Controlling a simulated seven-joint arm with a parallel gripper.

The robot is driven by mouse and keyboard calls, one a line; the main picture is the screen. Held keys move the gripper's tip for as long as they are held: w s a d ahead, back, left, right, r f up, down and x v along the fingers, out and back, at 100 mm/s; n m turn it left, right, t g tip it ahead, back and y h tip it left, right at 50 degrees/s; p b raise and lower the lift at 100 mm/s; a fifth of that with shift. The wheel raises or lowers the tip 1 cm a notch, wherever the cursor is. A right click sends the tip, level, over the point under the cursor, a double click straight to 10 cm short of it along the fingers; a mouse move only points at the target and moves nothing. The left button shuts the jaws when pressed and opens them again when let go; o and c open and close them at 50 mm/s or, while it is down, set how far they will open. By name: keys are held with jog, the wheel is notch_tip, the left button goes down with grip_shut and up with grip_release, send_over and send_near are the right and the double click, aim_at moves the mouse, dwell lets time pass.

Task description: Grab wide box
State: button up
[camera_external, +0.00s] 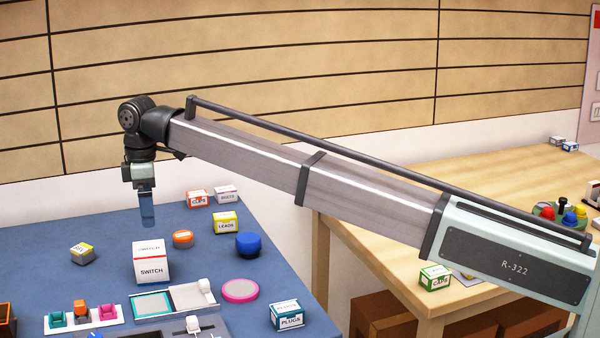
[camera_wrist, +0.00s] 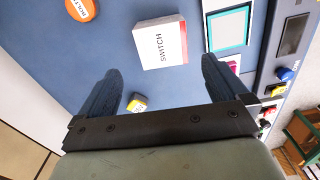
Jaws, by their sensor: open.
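A grey-and-yellow box (camera_external: 82,253), an orange disc (camera_external: 183,239), a blue knob (camera_external: 248,245) and a LEADS box (camera_external: 225,223) stand around it. A tray with a teal square (camera_external: 153,306) is in front. The PLUGS box (camera_external: 287,316) sits near the right edge.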

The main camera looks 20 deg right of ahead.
aim_at(149, 249)
notch_tip(149, 249, down, 8)
jog(key=shift+f, duration=0.2)
jog(key=shift+a+f, duration=0.2)
jog(key=shift+f, duration=1.15)
jog(key=shift+a+f, duration=0.2)
jog(key=shift+f, duration=1.1)
jog(key=shift+c, duration=0.5)
jog(key=c, duration=0.6)
jog(key=shift+c, duration=0.2)
